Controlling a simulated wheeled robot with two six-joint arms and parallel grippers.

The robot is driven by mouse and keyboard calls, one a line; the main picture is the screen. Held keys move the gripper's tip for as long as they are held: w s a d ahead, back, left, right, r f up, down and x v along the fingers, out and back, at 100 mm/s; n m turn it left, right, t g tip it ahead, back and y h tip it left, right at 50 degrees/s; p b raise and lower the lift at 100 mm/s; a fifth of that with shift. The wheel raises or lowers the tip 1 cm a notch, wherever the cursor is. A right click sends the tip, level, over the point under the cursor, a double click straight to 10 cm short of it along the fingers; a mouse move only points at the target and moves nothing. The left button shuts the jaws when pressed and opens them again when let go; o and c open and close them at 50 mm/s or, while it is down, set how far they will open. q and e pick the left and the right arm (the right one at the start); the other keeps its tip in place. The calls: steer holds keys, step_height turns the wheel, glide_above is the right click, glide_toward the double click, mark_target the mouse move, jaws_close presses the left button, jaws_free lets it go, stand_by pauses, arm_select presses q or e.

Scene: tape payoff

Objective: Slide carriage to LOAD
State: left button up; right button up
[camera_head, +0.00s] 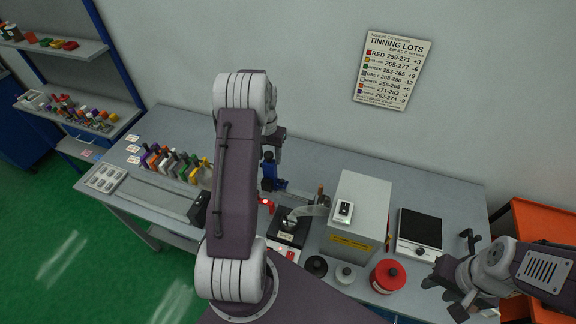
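A long grey track (158,194) runs along the front left of the bench. A black block (199,209) sits at its right end, partly behind my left arm; it may be the carriage, but I cannot read any LOAD mark. My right gripper (446,295) is at the lower right, fingers spread and empty, over the bench's front right edge.
Several coloured holders (172,163) stand behind the track, with a grey tray (105,178) at far left.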

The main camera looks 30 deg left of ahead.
arm_select(q)
steer(key=shift+r, duration=0.1)
step_height(320, 180, up, 7)
steer(key=p, duration=0.5)
steer(key=shift+p, duration=0.4)
